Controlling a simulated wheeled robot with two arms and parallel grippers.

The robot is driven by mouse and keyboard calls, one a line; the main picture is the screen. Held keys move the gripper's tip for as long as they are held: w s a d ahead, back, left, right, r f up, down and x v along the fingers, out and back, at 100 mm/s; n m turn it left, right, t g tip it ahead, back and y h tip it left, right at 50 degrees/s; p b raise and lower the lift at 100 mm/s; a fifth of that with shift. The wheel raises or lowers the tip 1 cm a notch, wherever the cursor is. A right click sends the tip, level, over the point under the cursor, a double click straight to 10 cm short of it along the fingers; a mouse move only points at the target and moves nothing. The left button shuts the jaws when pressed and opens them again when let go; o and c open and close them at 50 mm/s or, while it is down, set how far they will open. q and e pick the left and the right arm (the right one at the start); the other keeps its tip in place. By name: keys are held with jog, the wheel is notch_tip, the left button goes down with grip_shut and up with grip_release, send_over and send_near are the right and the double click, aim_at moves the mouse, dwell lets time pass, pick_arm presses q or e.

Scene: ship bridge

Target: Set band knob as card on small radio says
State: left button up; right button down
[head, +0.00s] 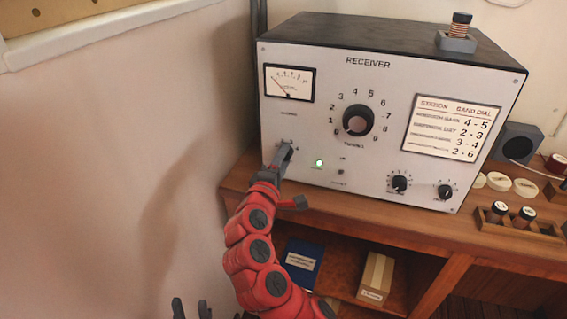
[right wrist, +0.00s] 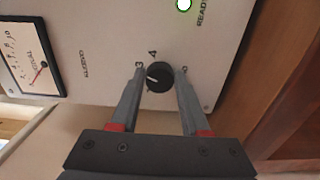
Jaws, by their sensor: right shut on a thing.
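The receiver (head: 340,70) stands on a wooden desk. A card (head: 452,127) on its front has STATION, BAND and DIAL headings, with rows ending 4-5, 2-3, 3-4 and 2-6; the station names are hard to read. My right gripper (head: 283,158) is at the lower left of the front panel. In the right wrist view its fingers are either side of a small black knob (right wrist: 159,77), shut on it. The knob's white mark points left in that view, near the 3; a 4 and a 5 also show. My left gripper (head: 191,306) is open and empty at the bottom edge.
A large tuning knob (head: 358,121), a meter (head: 289,83) and two small knobs, one on the left (head: 399,183), are on the panel. A dark box (head: 518,143) stands at right. A blue book (head: 303,262) and a carton (head: 376,278) are on the shelf below.

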dwell(0.3)
jog(key=shift+c, duration=2)
grip_release()
jog(key=b+v, duration=0.1)
jog(key=v, duration=1.6)
jog(key=shift+s, duration=0.2)
